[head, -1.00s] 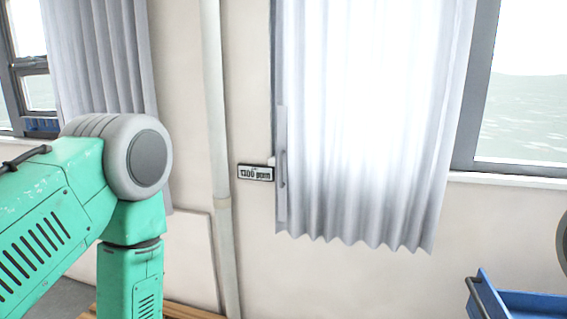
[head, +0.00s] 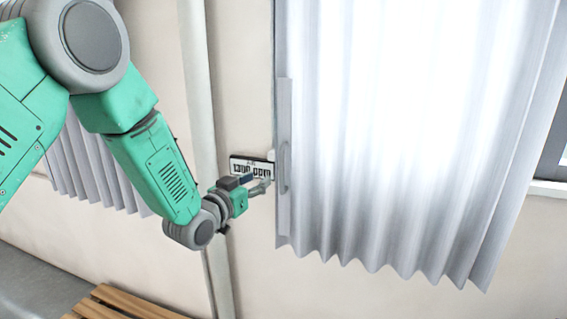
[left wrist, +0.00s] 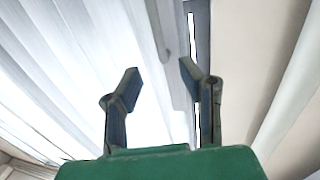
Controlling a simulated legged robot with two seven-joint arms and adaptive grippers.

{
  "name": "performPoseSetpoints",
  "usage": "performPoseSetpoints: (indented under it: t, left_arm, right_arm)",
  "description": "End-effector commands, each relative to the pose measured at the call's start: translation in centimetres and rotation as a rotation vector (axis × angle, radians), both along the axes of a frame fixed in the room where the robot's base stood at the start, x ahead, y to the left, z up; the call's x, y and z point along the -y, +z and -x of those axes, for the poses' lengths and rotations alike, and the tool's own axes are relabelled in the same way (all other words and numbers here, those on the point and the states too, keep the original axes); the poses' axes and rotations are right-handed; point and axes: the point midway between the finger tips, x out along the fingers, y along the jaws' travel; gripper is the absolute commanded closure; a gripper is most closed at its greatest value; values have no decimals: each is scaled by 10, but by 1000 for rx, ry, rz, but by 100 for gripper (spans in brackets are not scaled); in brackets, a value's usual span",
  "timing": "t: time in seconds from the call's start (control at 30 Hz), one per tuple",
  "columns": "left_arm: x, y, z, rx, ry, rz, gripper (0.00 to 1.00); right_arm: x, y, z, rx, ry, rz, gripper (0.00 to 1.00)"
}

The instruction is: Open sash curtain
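The white pleated curtain (head: 400,130) hangs across the window, with a grey edge strip (head: 284,215) down its left side. A slim grey handle (head: 285,168) is on that strip. My left gripper (head: 262,183) is just left of the handle, in front of the wall sign, and appears apart from the handle. In the left wrist view its two fingers (left wrist: 160,76) are spread with nothing between them; the curtain (left wrist: 70,60) fills the left there. My right gripper is out of view.
A small black-and-white wall sign (head: 240,163) is behind my left gripper. A vertical pipe (head: 197,90) runs left of it. Another curtain (head: 90,170) hangs at left, partly behind my arm. A slatted wooden bench (head: 125,303) is at lower left.

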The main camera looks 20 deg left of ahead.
Motion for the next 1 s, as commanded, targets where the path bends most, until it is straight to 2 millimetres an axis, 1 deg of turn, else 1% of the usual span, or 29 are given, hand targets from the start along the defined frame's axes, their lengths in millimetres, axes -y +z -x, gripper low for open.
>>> performPoseSetpoints:
  t: [0.3, 0.5, 0.7, 0.83, 1.0]
  left_arm:
    - [15, -1, -65, -3, -1, -1, 66]
    - [23, -1, -97, -3, -1, -1, 66]
    - [27, -2, -117, -4, 0, 0, 66]
    - [29, -2, -122, -4, 0, 0, 66]
    - [29, -2, -123, -4, 0, 0, 66]
  right_arm:
    - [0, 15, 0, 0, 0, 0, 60]
    - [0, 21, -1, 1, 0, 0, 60]
    - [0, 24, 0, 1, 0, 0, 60]
    - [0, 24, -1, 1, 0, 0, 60]
    - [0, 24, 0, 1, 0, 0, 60]
